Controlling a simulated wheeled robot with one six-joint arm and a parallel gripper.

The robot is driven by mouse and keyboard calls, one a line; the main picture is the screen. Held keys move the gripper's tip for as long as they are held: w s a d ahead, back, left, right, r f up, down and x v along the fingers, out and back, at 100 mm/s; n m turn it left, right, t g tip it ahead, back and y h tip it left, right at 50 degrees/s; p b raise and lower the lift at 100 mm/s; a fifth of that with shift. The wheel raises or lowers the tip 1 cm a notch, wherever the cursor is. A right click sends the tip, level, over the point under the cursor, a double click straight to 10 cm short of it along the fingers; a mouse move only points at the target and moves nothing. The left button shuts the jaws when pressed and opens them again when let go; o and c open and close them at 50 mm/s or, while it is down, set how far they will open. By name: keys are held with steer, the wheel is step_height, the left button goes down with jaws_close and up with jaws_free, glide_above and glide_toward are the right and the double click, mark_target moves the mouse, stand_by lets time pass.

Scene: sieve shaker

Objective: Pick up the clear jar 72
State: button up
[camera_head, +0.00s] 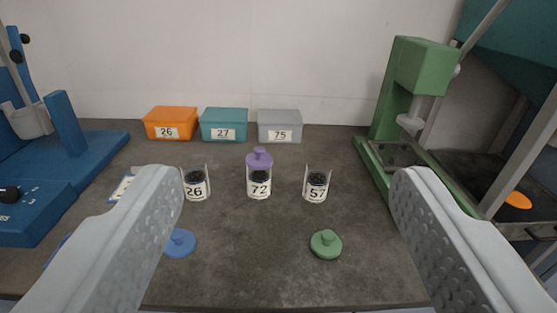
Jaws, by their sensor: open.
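The clear jar 72 (259,185) stands upright in the middle of the table. It has dark contents, a white label reading 72 and a purple knobbed lid (259,160) on top. My gripper (282,190) is open, its two grey fingers wide apart at the left and right of the view. The jar shows in the gap between them, farther out, and nothing is held.
Uncovered jars 26 (195,184) and 57 (317,185) flank it. Blue (179,243) and green (326,244) lids lie nearer. Orange (171,122), teal (224,124) and grey (280,126) boxes stand behind. Blue (62,125) and green (420,68) machines stand at the sides.

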mark_target(264, 176)
steer(key=w+d+f+n, duration=0.2)
steer(key=w, duration=0.8)
steer(key=w+d+f+n+g+y, duration=0.2)
steer(key=w+f+g+y, duration=0.15)
steer(key=w+f, duration=0.45)
steer(key=w+d+f+n+g+y, duration=0.15)
steer(key=w+f+y, duration=0.35)
steer(key=f, duration=0.6)
steer(key=shift+g+h, duration=0.3)
steer(key=shift+h, duration=0.45)
steer(key=x, duration=1.7)
steer(key=shift+w+a+r, duration=0.1)
steer(key=shift+w, duration=0.25)
steer(key=c, duration=1.1)
steer(key=shift+r, duration=0.2)
steer(key=shift+c, duration=0.2)
